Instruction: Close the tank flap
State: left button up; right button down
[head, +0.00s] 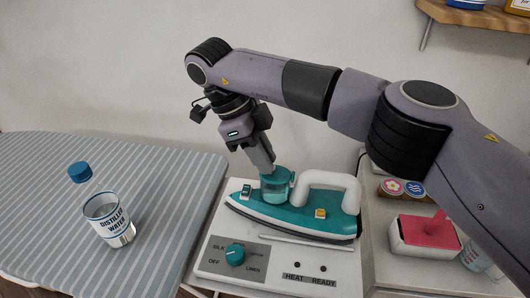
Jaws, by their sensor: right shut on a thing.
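A teal and white iron (300,223) rests on a white station. Its translucent teal water tank (277,193) is at the front part, left of the white handle (330,180). My right gripper (267,171) reaches down from above onto the tank's top, with its fingers shut at the teal tank flap (281,174). The fingers partly hide the flap, so its exact angle is hard to tell. My left gripper is not in view.
The station has a teal dial (235,254). A box with a pink lid (425,231) is at right. A wooden shelf (475,14) hangs at upper right.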

jog(key=shift+f, duration=0.15)
dwell(0.3)
jog(key=c, duration=1)
grip_release()
